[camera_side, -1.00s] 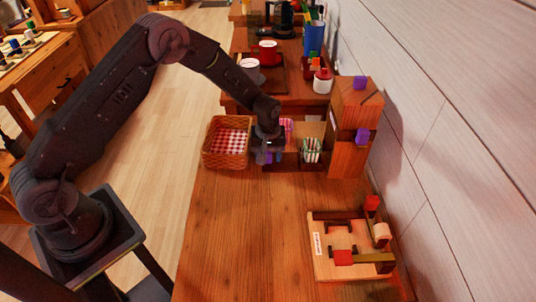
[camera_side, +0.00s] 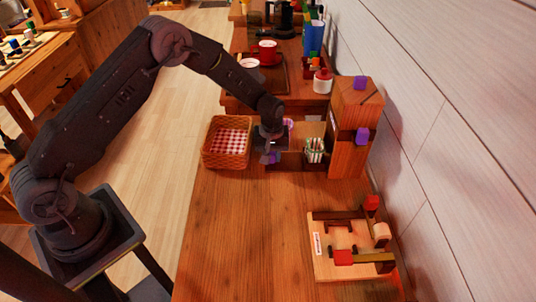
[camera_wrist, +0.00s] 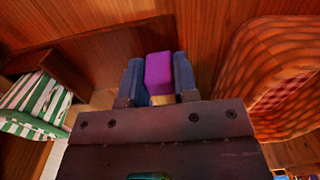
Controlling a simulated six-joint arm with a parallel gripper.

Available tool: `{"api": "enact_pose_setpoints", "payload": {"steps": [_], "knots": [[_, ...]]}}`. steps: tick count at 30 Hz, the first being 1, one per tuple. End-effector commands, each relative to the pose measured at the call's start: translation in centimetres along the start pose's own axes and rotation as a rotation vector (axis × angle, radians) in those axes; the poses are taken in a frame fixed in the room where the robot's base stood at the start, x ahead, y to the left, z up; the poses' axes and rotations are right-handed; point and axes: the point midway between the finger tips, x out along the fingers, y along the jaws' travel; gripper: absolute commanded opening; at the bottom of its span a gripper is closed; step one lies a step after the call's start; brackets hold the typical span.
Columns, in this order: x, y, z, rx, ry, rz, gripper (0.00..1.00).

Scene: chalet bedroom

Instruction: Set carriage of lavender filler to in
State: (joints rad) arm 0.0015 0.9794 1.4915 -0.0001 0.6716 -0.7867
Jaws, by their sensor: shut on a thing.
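The lavender filler (camera_side: 352,108) is a wooden tower with two purple knobs at the right edge of the table, by the wall. A low dark-wood carriage track extends left from its foot. A green-and-white striped bag (camera_side: 315,150) sits in it; the bag also shows at the left in the wrist view (camera_wrist: 33,104). My gripper (camera_wrist: 159,80) points down at the track's left end, with its blue-grey fingers shut on a purple knob (camera_wrist: 158,72). In the side view, my wrist hides part of the track and knob.
A wicker basket (camera_side: 213,158) with a red checked lining stands just left of my gripper. A wooden latch board (camera_side: 325,266) with red knobs lies at the front right. The front middle of the table is clear. A tray with cups is behind.

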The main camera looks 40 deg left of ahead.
Motion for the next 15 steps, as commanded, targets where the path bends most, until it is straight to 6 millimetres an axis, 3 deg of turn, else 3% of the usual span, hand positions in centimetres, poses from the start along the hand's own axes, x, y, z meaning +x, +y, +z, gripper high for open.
{"api": "enact_pose_setpoints", "payload": {"steps": [9,15], "knots": [[0.1,6.2,-0.2,0.002,0.003,0.003,0.00],[0.0,8.4,-0.1,0.000,0.004,0.003,0.00]]}}
